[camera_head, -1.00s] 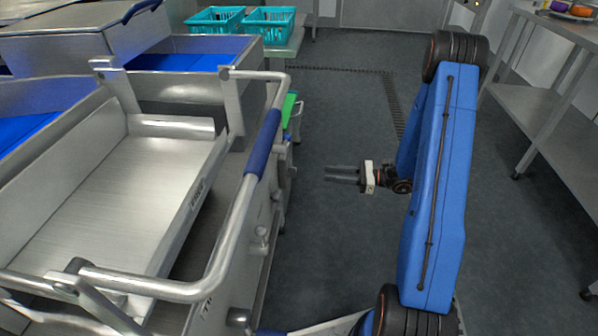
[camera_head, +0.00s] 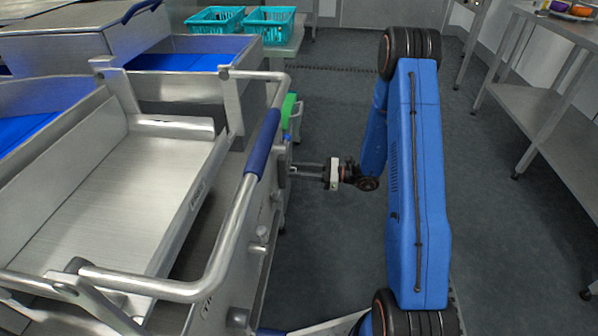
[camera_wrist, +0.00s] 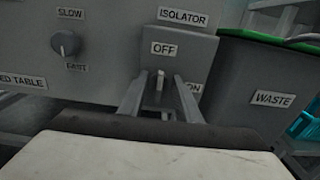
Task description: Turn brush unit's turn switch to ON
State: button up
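A turn switch (camera_wrist: 159,86) stands on a grey box labelled ISOLATOR in the wrist view. Its handle looks upright, in line with the OFF label (camera_wrist: 163,48) above it. The ON label (camera_wrist: 193,87) is to the right, partly hidden by a finger. My gripper (camera_wrist: 159,102) is open, with one finger on each side of the handle; whether either finger touches it I cannot tell. In the head view my gripper (camera_head: 296,170) is at the side of the steel machine (camera_head: 240,245), where the switch is not visible.
A SLOW/FAST knob (camera_wrist: 65,43) is on the panel to the left. A grey WASTE bin (camera_wrist: 268,75) with a green rim stands to the right. A rail with a blue grip (camera_head: 263,140) juts from the machine. Open floor (camera_head: 320,250) lies between machine and steel table.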

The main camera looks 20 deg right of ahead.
grip_shut()
jog(key=shift+m, duration=0.4)
jog(key=m, duration=0.6)
jog(key=shift+w+d+f+m, duration=0.15)
jog(key=shift+w+m, duration=0.15)
jog(key=shift+w, duration=0.1)
jog(key=m, duration=0.5)
jog(key=shift+w+d+f, duration=0.1)
jog(key=shift+w+f, duration=0.05)
jog(key=shift+f, duration=0.1)
jog(key=m, duration=0.5)
jog(key=shift+w+f, duration=0.1)
jog(key=shift+f, duration=0.15)
jog(key=shift+m, duration=0.4)
